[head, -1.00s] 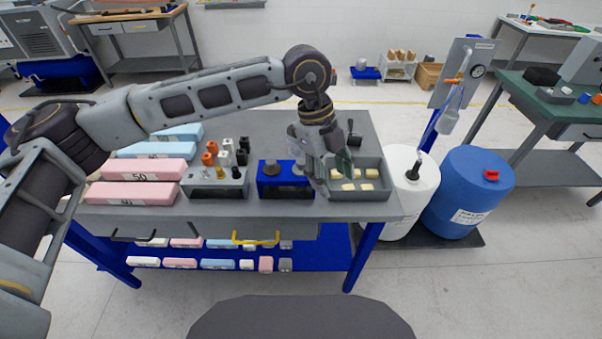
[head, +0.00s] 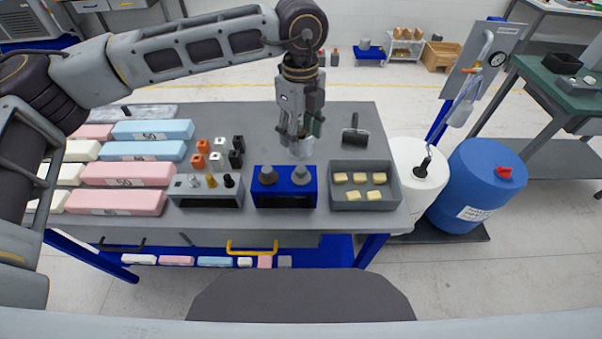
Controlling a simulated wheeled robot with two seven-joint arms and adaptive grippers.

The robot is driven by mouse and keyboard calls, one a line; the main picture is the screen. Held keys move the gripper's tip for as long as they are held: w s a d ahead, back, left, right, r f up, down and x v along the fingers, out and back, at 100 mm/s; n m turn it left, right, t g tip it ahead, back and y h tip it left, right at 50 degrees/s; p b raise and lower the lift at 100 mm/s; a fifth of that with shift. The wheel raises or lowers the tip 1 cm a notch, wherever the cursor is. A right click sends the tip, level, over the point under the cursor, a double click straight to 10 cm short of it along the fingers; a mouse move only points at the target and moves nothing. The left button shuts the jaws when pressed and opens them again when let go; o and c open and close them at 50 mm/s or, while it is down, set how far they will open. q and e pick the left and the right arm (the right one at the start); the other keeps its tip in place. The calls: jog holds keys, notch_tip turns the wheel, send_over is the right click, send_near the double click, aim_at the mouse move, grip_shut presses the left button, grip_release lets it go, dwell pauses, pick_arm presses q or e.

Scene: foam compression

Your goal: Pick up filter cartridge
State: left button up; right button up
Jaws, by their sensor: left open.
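My left gripper (head: 297,140) points down, open, over the grey table just behind the blue block. A pale grey cylinder (head: 302,149), which may be the filter cartridge, shows at its fingertips. The fingers partly hide it, and I cannot tell whether they touch it. My right gripper is not in view.
A grey tray (head: 364,205) with several cream foam pieces sits to the right, with a black-handled tool (head: 355,134) behind it. Small orange, white and black blocks (head: 217,146) and a grey holder (head: 206,198) stand left. Long foam bars (head: 127,175) fill the table's left side.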

aim_at(301, 168)
pick_arm(q)
jog(key=shift+w+a+f+p, duration=0.15)
jog(key=shift+f+p, duration=0.25)
jog(key=shift+f, duration=1.7)
jog(key=shift+w+d+f+p, duration=0.1)
jog(key=shift+f+p, duration=0.25)
jog(key=shift+f, duration=1.75)
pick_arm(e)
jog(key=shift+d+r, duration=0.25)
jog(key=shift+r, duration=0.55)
pick_arm(q)
jog(key=shift+f, duration=0.15)
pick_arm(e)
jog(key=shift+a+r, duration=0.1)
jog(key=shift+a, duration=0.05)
pick_arm(q)
jog(key=shift+f+p, duration=0.25)
jog(key=shift+p, duration=0.05)
notch_tip(301, 168, down, 2)
jog(key=shift+f+p, duration=0.1)
jog(key=shift+p, duration=0.45)
jog(key=shift+f, duration=1.1)
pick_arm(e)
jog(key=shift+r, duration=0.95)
pick_arm(q)
jog(key=shift+c, duration=0.3)
